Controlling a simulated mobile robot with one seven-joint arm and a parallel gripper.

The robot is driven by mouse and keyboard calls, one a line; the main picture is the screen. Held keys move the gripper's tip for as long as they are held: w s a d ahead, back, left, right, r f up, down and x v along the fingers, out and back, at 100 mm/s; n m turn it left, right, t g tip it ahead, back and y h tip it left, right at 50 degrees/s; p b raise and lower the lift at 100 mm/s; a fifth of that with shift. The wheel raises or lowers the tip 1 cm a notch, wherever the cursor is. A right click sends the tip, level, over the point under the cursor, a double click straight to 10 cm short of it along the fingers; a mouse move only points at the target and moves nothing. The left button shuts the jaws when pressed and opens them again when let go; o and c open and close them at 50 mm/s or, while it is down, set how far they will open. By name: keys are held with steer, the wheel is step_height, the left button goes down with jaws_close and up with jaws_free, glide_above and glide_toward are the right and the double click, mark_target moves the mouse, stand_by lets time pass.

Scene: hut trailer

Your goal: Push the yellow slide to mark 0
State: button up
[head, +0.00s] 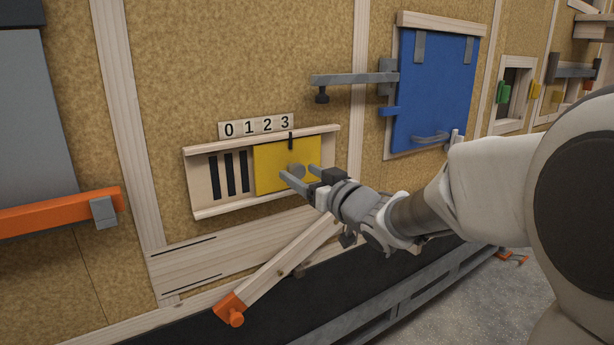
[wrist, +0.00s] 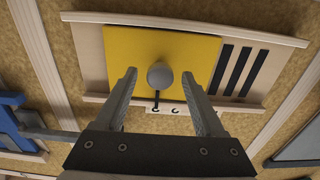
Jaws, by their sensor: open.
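The yellow slide (head: 270,166) sits at the right end of a wooden frame (head: 202,190) on the wall. Its dark pointer (head: 290,141) stands under mark 3 (head: 284,123). Mark 0 (head: 229,130) is at the left end of the number strip. A grey round knob (head: 297,170) sticks out of the slide, and the wrist view also shows it (wrist: 160,76). My gripper (head: 299,172) is open, with one finger on each side of the knob. In the wrist view (wrist: 159,78) gaps show between both fingers and the knob. Contact with the slide cannot be told.
Several dark slots (head: 229,174) show in the frame left of the slide. A wooden bar with an orange end (head: 232,307) slants below. An orange bar (head: 55,213) is at the left. A blue door (head: 432,90) with a grey latch bar (head: 350,79) is at upper right.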

steer(key=shift+w+a, duration=0.2)
jaws_close()
stand_by(0.3)
stand_by(1.1)
